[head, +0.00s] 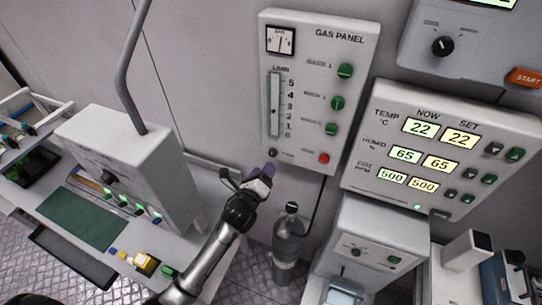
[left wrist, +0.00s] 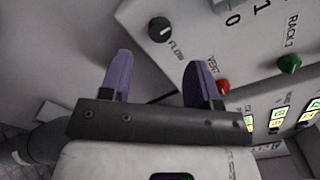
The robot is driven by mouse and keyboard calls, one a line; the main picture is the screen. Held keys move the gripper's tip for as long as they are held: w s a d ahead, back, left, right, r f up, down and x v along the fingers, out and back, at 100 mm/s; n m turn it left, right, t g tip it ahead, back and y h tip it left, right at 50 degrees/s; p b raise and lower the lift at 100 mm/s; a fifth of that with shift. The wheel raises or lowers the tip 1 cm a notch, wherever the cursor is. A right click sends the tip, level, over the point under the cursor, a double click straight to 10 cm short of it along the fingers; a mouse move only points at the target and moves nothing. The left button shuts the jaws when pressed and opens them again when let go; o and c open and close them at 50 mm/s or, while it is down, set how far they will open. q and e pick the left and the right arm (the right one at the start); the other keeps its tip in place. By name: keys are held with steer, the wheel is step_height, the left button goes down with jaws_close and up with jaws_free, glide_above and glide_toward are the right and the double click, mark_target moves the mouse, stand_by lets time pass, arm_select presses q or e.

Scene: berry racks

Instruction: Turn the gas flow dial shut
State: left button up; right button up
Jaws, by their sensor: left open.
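The gas panel (head: 350,60) is a white box on the back wall in the head view, with a gauge, a flow scale, green rack knobs and a red vent button. The flow dial (left wrist: 160,29) is a small dark round knob labelled FLOW at the panel's lower corner; it also shows in the head view (head: 273,153). My left gripper (head: 264,172) is just below the dial in the head view. In the left wrist view its two purple fingers (left wrist: 158,82) are spread apart and empty, with the dial ahead between them, not touched. My right gripper is not in view.
The red vent button (head: 323,158) and green rack knobs (head: 338,103) are close to the dial. A grey bottle (head: 289,245) stands below the panel. A display panel (head: 440,150) is to the right, and a grey box (head: 135,165) on a bench is to the left.

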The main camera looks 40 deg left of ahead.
mark_target(272, 155)
arm_select(q)
steer(key=shift+x, duration=3.35)
steer(key=c, duration=0.9)
